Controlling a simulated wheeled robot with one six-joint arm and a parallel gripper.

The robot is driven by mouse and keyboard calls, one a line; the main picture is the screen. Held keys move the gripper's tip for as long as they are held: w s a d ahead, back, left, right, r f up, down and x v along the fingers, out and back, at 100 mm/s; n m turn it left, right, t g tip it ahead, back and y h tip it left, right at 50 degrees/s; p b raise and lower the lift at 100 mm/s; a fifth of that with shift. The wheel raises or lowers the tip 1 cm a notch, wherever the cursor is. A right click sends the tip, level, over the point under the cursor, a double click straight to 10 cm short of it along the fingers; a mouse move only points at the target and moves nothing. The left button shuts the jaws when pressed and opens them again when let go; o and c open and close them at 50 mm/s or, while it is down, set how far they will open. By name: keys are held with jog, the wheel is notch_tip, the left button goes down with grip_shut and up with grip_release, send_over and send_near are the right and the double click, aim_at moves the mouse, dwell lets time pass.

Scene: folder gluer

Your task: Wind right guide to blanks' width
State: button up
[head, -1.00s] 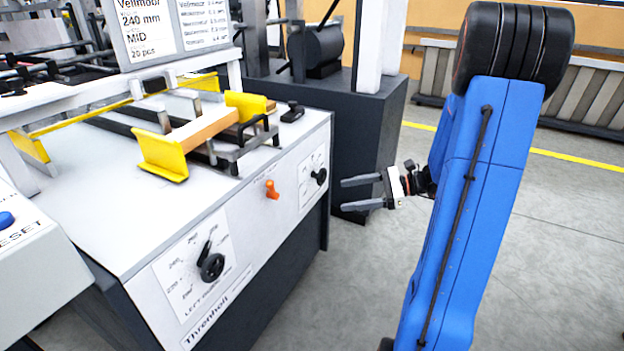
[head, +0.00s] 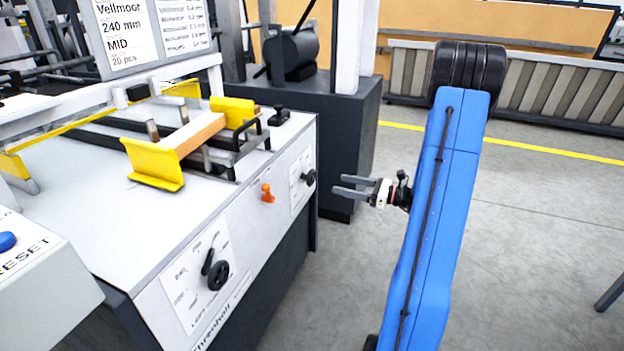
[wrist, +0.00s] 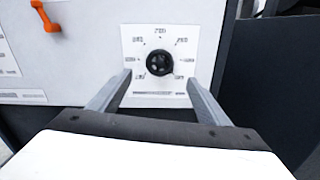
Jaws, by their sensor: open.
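The right guide's black hand knob (head: 309,177) sits on a white dial plate at the right end of the machine's front panel. In the wrist view the knob (wrist: 159,63) is on its dial plate (wrist: 128,45), straight ahead and beyond my fingertips. My gripper (head: 345,186) is open and empty, to the right of the knob with a gap between them. In the wrist view its two fingers (wrist: 160,84) frame the lower part of the dial. The blanks' order card (head: 125,30) reads Vellmoor, 240 mm, MID, 20 pcs.
An orange lever (head: 267,193) stands out of the panel left of the knob, also at upper left in the wrist view (wrist: 46,17). A second black knob (head: 217,275) is further left. Yellow guides (head: 154,163) stand on the bed. Open floor lies right.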

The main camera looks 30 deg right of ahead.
aim_at(313, 178)
jog(key=x, duration=1.2)
jog(key=shift+w+a, duration=0.1)
jog(key=shift+a, duration=0.05)
jog(key=c, duration=1.1)
